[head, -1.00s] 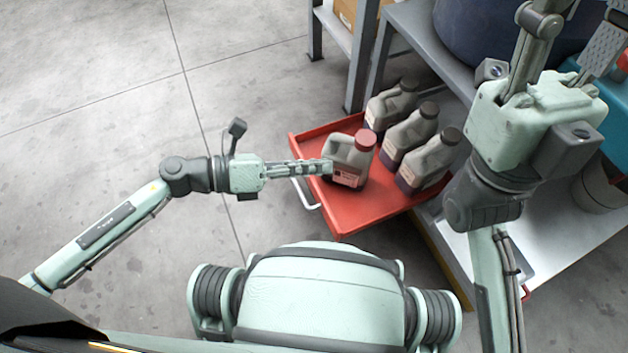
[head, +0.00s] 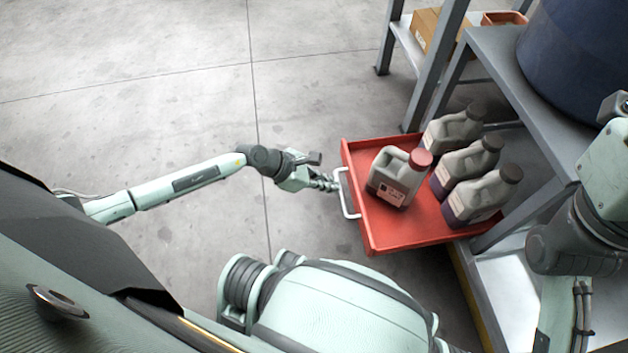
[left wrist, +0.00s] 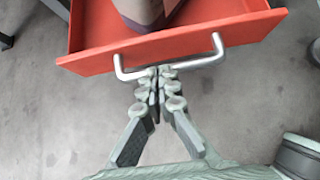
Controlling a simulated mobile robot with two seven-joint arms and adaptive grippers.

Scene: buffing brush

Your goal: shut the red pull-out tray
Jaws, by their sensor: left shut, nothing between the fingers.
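The red pull-out tray (head: 402,234) sticks out from under the grey bench in the head view. It carries several grey jugs, one with a red cap (head: 398,180) near the front and the others with dark caps. A silver handle (head: 347,195) is on its front face; the handle also shows in the left wrist view (left wrist: 203,62). My left gripper (head: 333,184) is shut and empty, its fingertips (left wrist: 157,72) at the middle of the handle. I cannot tell whether they touch it. My right arm is at the right edge, its fingers out of view.
The grey bench (head: 503,75) with a large dark blue drum (head: 575,60) stands at the back right. A cardboard box (head: 430,28) sits on a lower shelf behind. The concrete floor left of the tray is clear.

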